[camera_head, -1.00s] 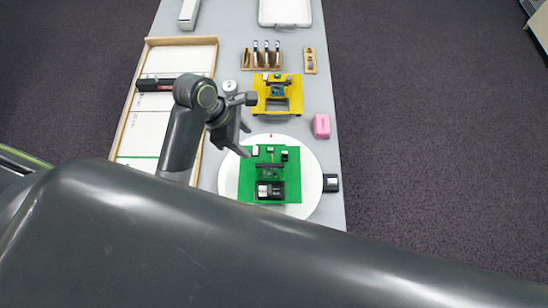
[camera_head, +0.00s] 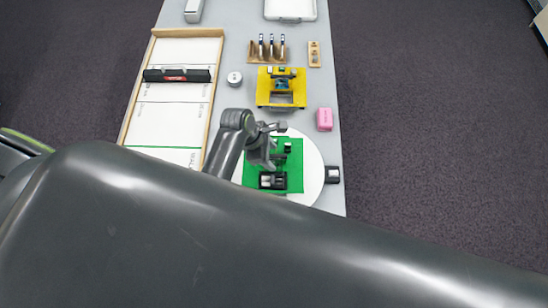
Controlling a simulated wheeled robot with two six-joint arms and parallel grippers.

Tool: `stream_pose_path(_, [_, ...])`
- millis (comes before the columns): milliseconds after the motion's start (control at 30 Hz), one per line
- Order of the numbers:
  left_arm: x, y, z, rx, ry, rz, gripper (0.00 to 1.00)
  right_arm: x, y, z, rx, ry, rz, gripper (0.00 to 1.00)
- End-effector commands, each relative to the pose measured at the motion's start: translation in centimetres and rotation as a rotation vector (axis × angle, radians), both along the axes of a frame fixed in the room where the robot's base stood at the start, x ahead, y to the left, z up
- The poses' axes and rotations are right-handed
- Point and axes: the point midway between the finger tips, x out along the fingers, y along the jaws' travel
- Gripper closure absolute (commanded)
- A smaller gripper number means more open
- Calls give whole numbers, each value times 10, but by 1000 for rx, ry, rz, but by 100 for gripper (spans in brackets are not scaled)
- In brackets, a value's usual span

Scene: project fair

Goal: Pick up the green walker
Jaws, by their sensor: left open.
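The green walker (camera_head: 294,177) sits on a round white disc (camera_head: 314,185) on the grey table. It has a flat green body with dark and light parts mounted on it, and a black box at its near edge. My left gripper (camera_head: 284,139) is open, at the upper left part of the green walker in the picture. It covers some of the walker's parts; I cannot tell whether it touches them. My right gripper is not in view. My own arm link hides the near part of the table.
A yellow walker (camera_head: 264,91) stands behind the disc. A pink block (camera_head: 324,119) is at the right, and a small dark device (camera_head: 332,175) is at the disc's right edge. A wood-framed track (camera_head: 212,96) with a black bar (camera_head: 177,75) lies at the left.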

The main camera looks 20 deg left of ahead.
Motion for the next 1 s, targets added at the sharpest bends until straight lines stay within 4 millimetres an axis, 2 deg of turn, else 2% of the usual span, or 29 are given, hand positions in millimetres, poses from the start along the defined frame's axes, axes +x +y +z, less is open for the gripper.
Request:
stream_pose_path(33, [0,-5,-3,-2,4,-1,45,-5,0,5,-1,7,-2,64])
stream_pose_path(233, [3,-10,-20,1,0,0,45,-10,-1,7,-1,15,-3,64])
stream_pose_path(533, [3,-11,-24,0,-1,-1,45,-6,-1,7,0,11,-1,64])
stream_pose_path(567, [3,-11,-24,0,-1,-1,47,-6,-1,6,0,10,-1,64])
stream_pose_path(833, [3,-11,-24,0,-1,0,82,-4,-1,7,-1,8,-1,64])
stream_pose_path(1000, [4,-11,-23,-1,-4,0,84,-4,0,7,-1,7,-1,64])
